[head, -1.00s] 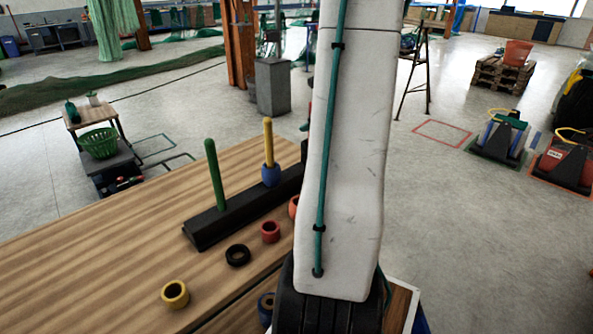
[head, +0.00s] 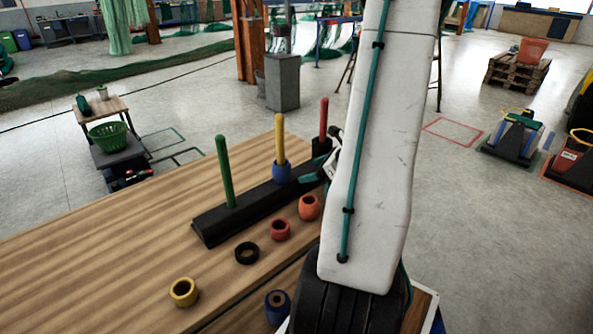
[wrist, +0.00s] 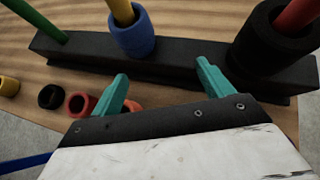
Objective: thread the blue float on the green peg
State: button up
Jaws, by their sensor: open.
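A blue float (head: 282,172) sits around the yellow peg (head: 280,138), low on the black base (head: 238,213); it also shows in the wrist view (wrist: 133,36). The green peg (head: 225,172) stands bare at the base's left end, and its lower part shows in the wrist view (wrist: 38,20). My gripper (wrist: 160,80) is open and empty, its teal fingers apart, on the near side of the base, close to the blue float but not around it. In the head view my arm hides most of the gripper.
A black float (wrist: 275,42) is around the red peg (head: 323,118). Orange (head: 309,207), red (head: 280,230), black (head: 246,253) and yellow (head: 183,292) floats lie on the wooden table (head: 110,245). Another blue float (head: 278,305) is at the near edge. The table's left is clear.

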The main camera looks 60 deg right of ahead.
aim_at(290, 171)
jog(key=w+a+t, duration=0.1)
jog(key=w, duration=0.1)
jog(key=w+a+t+y, duration=0.1)
jog(key=a, duration=0.1)
jog(key=shift+w+a+n, duration=0.1)
jog(key=shift+w+n, duration=0.3)
jog(key=x, duration=0.7)
jog(key=shift+w+a, duration=0.15)
jog(key=shift+w, duration=0.15)
jog(key=c, duration=1.1)
